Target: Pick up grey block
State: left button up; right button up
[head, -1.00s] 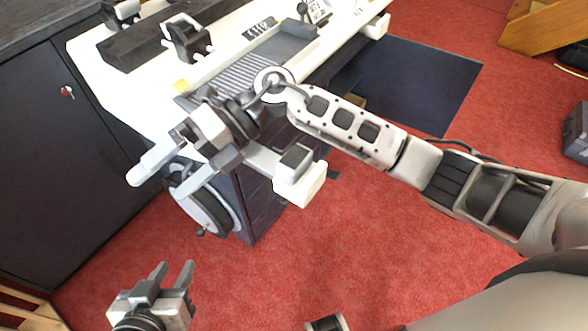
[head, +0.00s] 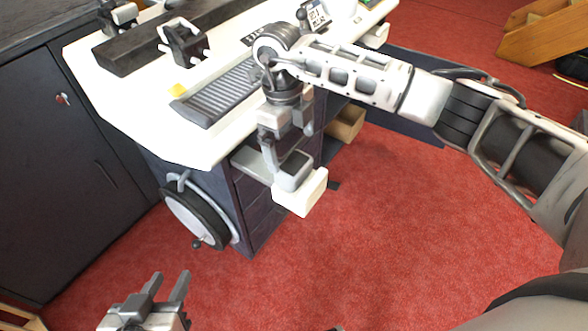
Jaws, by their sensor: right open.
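The grey block (head: 293,170) has a dark top and rests on a white ledge (head: 302,195) that sticks out from the near side of the bench. My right gripper (head: 287,146) points down beside the block, just behind it in the picture. Its fingers are apart, with one finger close to the block's left edge; I cannot tell if it touches. My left gripper (head: 166,287) is low at the bottom left, its fingers spread, empty and far from the block.
The white bench top (head: 170,125) carries a ridged grey tray (head: 222,92), a long dark bar (head: 145,52) and a yellow piece (head: 178,90). A handwheel (head: 197,214) sits at the bench's side. The red floor in front is clear.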

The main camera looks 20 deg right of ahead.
aim_at(293, 162)
jog(key=f, duration=0.3)
jog(key=s+f, duration=0.1)
jog(key=f, duration=0.2)
jog(key=shift+s+d+f, duration=0.1)
jog(key=shift+s+f, duration=0.05)
jog(key=c, duration=1)
jog(key=shift+c, duration=0.4)
